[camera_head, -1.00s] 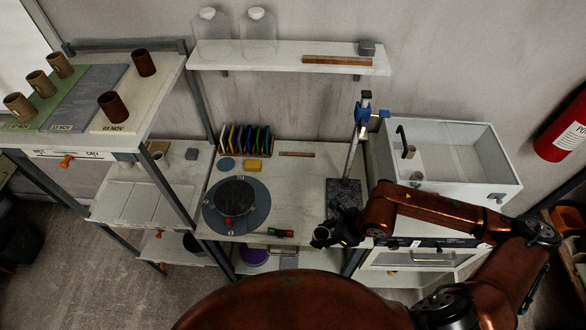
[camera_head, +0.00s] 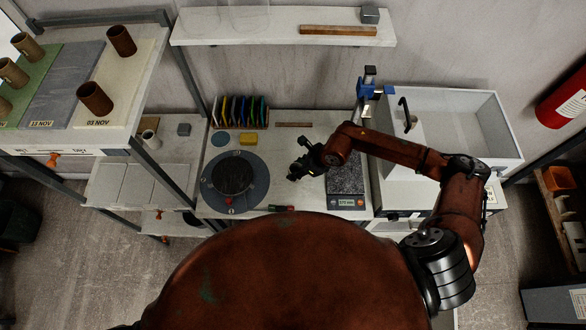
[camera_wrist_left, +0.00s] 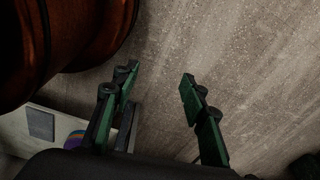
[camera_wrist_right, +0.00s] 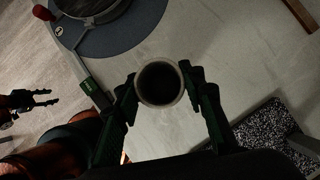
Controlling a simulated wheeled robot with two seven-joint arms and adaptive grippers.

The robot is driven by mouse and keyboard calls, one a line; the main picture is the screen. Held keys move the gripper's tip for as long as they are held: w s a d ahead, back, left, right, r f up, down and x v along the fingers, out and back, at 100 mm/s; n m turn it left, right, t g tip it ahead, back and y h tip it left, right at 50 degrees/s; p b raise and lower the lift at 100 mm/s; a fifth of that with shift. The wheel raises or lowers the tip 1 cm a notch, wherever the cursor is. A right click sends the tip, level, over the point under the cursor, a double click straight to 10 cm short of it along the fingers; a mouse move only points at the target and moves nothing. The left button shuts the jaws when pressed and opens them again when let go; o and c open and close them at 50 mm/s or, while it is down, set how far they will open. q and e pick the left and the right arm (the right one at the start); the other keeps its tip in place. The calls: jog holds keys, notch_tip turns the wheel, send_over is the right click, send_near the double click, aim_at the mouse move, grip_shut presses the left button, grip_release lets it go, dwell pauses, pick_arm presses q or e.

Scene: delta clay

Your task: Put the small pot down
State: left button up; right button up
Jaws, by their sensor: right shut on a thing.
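The small pot (camera_wrist_right: 160,83) is a pale-rimmed round cup with a dark inside, seen from above in the right wrist view. My right gripper (camera_wrist_right: 160,88) is shut on it, with a finger on either side. In the head view my right gripper (camera_head: 296,172) is over the worktop (camera_head: 292,145), between the round turntable (camera_head: 250,199) and the scale (camera_head: 345,201); the pot cannot be made out there. Whether the pot touches the worktop is unclear. My left gripper (camera_wrist_left: 160,95) is open and empty, with floor behind it.
A yellow block (camera_head: 248,140) and a rack of colored pieces (camera_head: 239,125) stand behind the turntable. A white basin (camera_head: 477,151) is at right. Brown cups (camera_head: 95,98) stand on the left shelf.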

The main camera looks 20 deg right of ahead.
jog(key=shift+w+a+f, duration=0.15)
jog(key=shift+w+f, duration=0.2)
jog(key=shift+f, duration=0.2)
jog(key=shift+s+a+f, duration=0.1)
jog(key=shift+f, duration=0.15)
jog(key=f, duration=0.1)
jog(key=w+f+p, duration=0.1)
jog(key=f, duration=0.1)
jog(key=shift+w+a+f+p, duration=0.1)
jog(key=shift+a+f+p, duration=0.1)
jog(key=shift+p, duration=0.1)
jog(key=shift+d+f, duration=0.15)
jog(key=shift+f, duration=0.05)
jog(key=shift+s, duration=0.2)
jog(key=shift+w+f, duration=0.1)
jog(key=shift+f, duration=0.1)
jog(key=o, duration=0.8)
pick_arm(q)
jog(key=shift+s+r, duration=0.55)
jog(key=shift+r, duration=0.3)
pick_arm(e)
jog(key=o, duration=0.4)
jog(key=shift+c, duration=0.2)
